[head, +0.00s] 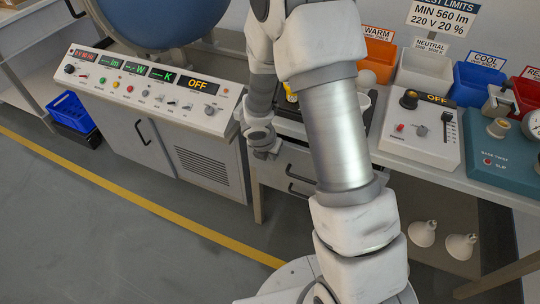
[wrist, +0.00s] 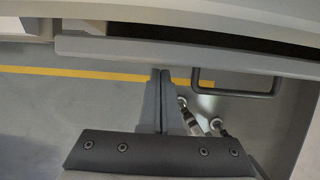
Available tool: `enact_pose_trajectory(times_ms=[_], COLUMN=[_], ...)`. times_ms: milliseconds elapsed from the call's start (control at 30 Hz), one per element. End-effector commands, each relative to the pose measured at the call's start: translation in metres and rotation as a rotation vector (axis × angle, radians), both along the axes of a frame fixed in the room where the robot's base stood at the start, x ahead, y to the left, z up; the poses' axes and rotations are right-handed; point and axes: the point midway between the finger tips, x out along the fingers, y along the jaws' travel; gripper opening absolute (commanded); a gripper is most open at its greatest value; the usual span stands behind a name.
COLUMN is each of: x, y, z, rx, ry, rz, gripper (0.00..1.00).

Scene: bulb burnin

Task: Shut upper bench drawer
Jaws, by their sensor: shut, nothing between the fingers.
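The upper bench drawer (head: 284,157) is in the bench's drawer unit in the head view, partly hidden behind my arm. In the wrist view the drawer front (wrist: 190,55) runs across the top, with a dark gap behind it on the right, so it stands somewhat open. Its dark bar handle (wrist: 235,92) shows right of my fingers. My gripper (wrist: 161,71) is shut and empty, with its fingertips at the outer edge of the drawer front; I cannot tell whether they touch. In the head view my gripper (head: 266,152) is at the drawer unit's left side.
A control console (head: 140,95) stands left of the drawers. Colored bins, a dimmer box (head: 420,130) and a teal tester (head: 500,165) stand on the bench. Two white bulbs (head: 422,233) are below it at right. The floor in front, with its yellow line (head: 150,205), is clear.

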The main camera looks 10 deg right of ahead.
Motion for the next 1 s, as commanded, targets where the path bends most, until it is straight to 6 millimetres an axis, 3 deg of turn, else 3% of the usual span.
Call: enact_pose_trajectory(times_ms=[367,1000], x=[0.022,0.020], y=[-0.016,-0.005], z=[0.001,0.000], rx=[0.000,0.000], ry=[0.000,0.000], rz=[-0.001,-0.001], gripper=[0.00,0.00])
